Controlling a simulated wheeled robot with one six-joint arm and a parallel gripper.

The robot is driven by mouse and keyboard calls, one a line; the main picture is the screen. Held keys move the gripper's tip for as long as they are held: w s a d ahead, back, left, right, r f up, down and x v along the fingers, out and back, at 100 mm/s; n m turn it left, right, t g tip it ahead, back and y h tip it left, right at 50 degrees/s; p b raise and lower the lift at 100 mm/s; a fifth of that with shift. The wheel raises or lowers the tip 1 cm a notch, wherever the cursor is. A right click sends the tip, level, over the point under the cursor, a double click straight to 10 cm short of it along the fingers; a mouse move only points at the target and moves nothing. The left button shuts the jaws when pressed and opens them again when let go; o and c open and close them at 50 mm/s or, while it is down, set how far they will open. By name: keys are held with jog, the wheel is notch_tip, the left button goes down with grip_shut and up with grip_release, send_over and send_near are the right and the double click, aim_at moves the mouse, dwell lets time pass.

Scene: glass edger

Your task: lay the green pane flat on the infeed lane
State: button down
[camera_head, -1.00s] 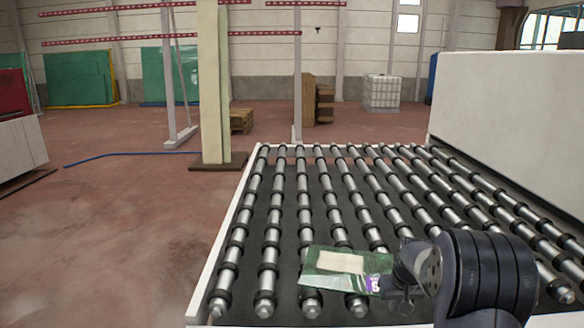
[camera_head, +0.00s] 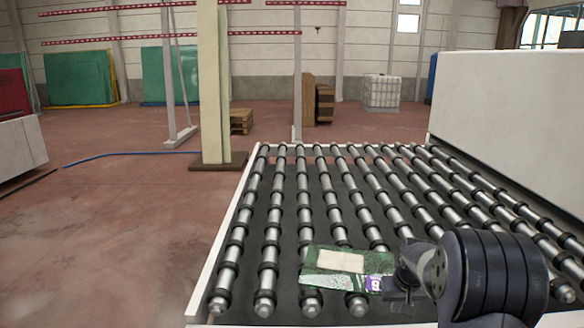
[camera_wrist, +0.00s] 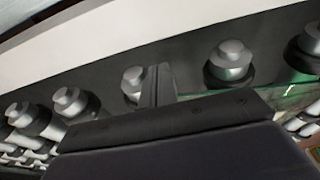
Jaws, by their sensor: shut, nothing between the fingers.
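The green pane (camera_head: 335,281) lies across the near ends of several rollers of the infeed lane (camera_head: 205,297) in the head view. It looks flat, with a pale patch and a purple-and-white label on it. My gripper (camera_head: 398,296) is at the pane's right end, by the label; it is shut and holds nothing. In the wrist view my gripper's closed fingers (camera_wrist: 158,85) point at the roller ends, and a thin green edge of the pane (camera_wrist: 290,94) shows to their right. Whether the fingers touch the pane is hard to tell.
A white machine housing (camera_head: 505,125) stands along the lane's right side. A pale post (camera_head: 213,90) on a brown base stands beyond its left edge. The rollers behind the pane are bare. The floor (camera_head: 110,230) to the left is open.

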jog(key=shift+s, duration=0.85)
jog(key=shift+r, duration=0.1)
jog(key=w+p+v, duration=0.1)
jog(key=p+v, duration=0.4)
jog(key=v, duration=0.2)
jog(key=shift+w+r, duration=0.4)
jog(key=shift+r, duration=0.1)
jog(key=shift+f, duration=0.1)
jog(key=b+x, duration=0.1)
jog(key=x, duration=0.1)
jog(key=s+b+x, duration=0.1)
jog(key=b+x, duration=0.1)
jog(key=x, duration=0.1)
jog(key=s+b+x, duration=0.1)
jog(key=b+x, duration=0.1)
jog(key=shift+w+f, duration=0.15)
jog(key=shift+f, duration=0.4)
jog(key=shift+r, duration=0.1)
